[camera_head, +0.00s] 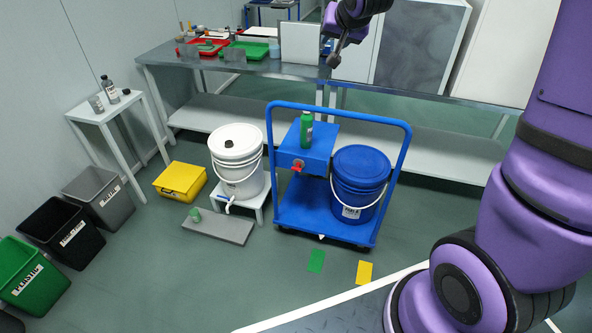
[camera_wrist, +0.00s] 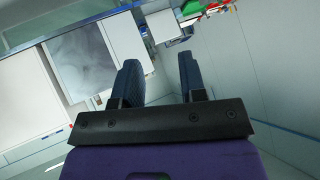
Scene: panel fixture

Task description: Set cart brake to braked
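The blue cart (camera_head: 290,215) stands on the green floor in the middle of the head view, with a tall blue frame handle. A blue box (camera_head: 318,150) on it has a red knob or lever (camera_head: 297,167) on its front. A small white piece (camera_head: 321,237) shows at the cart's front lower edge; I cannot tell which part is the brake or how it is set. My gripper (camera_head: 335,57) is high above and behind the cart, apart from it. In the wrist view my gripper (camera_wrist: 158,64) has its two fingers apart with nothing between them.
A green bottle (camera_head: 306,129) stands on the box and a blue bucket (camera_head: 358,190) beside it. A white bucket (camera_head: 237,160) on a stand is left of the cart. Green (camera_head: 316,261) and yellow (camera_head: 364,272) floor patches lie in front. A metal table (camera_head: 260,68) stands behind.

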